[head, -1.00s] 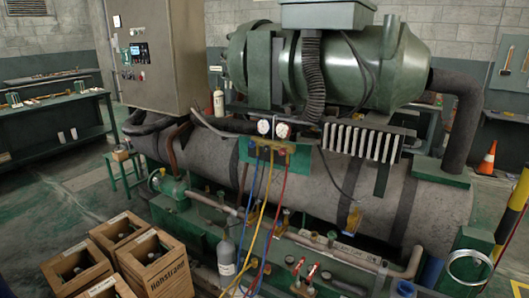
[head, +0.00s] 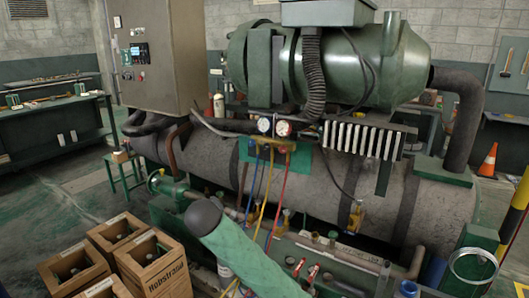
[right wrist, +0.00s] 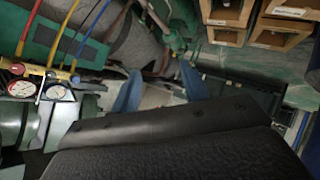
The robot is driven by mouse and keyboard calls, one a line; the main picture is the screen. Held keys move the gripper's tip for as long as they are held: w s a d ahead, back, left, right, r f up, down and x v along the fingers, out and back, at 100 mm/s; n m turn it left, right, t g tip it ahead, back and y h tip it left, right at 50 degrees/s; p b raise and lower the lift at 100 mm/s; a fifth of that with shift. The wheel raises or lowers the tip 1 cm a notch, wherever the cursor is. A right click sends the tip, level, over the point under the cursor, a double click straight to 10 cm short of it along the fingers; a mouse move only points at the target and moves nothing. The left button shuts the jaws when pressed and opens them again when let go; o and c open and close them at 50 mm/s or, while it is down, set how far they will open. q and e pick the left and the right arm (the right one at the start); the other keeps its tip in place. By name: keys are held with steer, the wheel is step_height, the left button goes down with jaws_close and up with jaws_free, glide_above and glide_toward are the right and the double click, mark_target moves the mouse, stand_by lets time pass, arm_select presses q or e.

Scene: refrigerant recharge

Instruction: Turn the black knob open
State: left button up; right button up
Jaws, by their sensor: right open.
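The gauge manifold (head: 272,143) hangs on the front of the machine with two round dials and blue, yellow and red hoses below. A small dark spot is at its left end; I cannot tell whether this is the black knob. The manifold also shows upside down at the left of the right wrist view (right wrist: 38,73). My right gripper (right wrist: 158,88) is open, its two blue fingers apart, and nothing is clearly held. It is apart from the manifold. A green bar with a dark rounded end, apparently my right arm, crosses the lower middle of the head view. My left gripper is out of view.
Wooden crates with bottles (head: 150,270) stand at the lower left. A green pipe valve (head: 165,185) is on the machine's left front. Red-handled valves (head: 305,272) and pipes line the low front. A metal ring (head: 472,266) is at the right. Floor is free at the left.

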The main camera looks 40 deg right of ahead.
steer(key=w+d+r+m+h+b, duration=0.1)
steer(key=w+d+r+m+h, duration=0.15)
steer(key=w+d+r, duration=0.35)
steer(key=w+d+r+m+h, duration=0.2)
steer(key=w+d+r+h, duration=0.25)
steer(key=d, duration=0.35)
steer(key=m+g+h, duration=0.3)
steer(key=m+h, duration=0.2)
steer(key=m, duration=0.2)
glide_toward(266, 146)
steer(key=w+f, duration=0.1)
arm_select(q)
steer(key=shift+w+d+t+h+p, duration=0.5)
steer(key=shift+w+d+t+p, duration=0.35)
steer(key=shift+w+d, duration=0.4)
arm_select(e)
steer(key=shift+w+d+r+m+g+h, duration=0.1)
steer(key=shift+w+d+m, duration=0.55)
steer(key=shift+d, duration=0.75)
steer(key=shift+w+d+r+m+g+h, duration=0.15)
steer(key=shift+w+d+m, duration=0.25)
steer(key=shift+d+m, duration=0.8)
steer(key=shift+w+d+r+m+g+h, duration=0.1)
steer(key=shift+w+d+m, duration=0.45)
steer(key=shift+d, duration=1)
